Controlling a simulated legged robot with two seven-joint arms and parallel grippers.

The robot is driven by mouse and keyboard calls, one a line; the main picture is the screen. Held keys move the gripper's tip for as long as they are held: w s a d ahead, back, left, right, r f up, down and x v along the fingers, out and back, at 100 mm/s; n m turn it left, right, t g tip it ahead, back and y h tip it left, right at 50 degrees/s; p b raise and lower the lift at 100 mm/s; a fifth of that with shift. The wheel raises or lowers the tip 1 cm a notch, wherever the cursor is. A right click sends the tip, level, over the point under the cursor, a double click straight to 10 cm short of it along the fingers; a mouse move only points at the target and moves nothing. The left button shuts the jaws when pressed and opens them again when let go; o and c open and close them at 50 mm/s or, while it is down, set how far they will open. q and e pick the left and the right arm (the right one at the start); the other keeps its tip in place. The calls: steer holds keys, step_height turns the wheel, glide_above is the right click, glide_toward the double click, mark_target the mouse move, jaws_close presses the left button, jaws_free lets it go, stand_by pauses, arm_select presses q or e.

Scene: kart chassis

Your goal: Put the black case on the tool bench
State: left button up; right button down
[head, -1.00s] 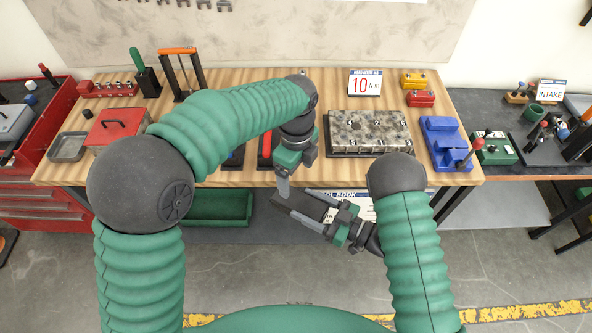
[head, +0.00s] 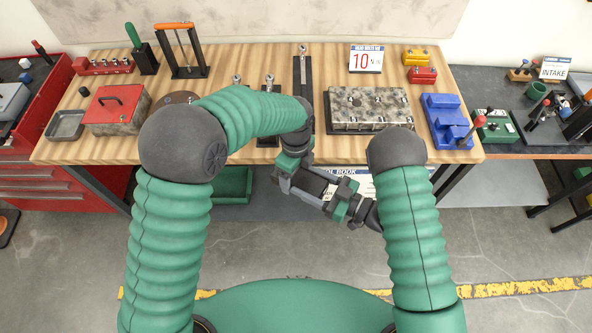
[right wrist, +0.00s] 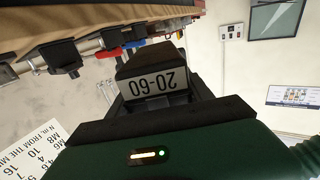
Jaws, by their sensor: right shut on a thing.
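The black case (right wrist: 150,65), with a white label reading 20-60, shows in the right wrist view between my right fingers. In the head view the case (head: 312,183) is a small dark shape in front of the bench's front edge, partly hidden by both grippers. My right gripper (head: 326,195) is shut on it. My left gripper (head: 288,178) is at the case's left end, very close to it or touching; I cannot tell whether its jaws are open or shut. The tool bench (head: 230,62) has a wooden top, behind both grippers.
A speckled box (head: 370,108) and blue block (head: 446,118) sit on the right of the bench. A red-lidded box (head: 117,105) and grey tray (head: 66,125) sit at left. Bare wood shows at the back centre and front left.

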arm_select(q)
steer(key=shift+w+r, duration=0.1)
steer(key=shift+w, duration=0.05)
steer(key=c, duration=1.4)
arm_select(e)
steer(key=shift+s+a+r, duration=0.1)
steer(key=shift+s, duration=0.05)
arm_select(q)
steer(key=o, duration=1.7)
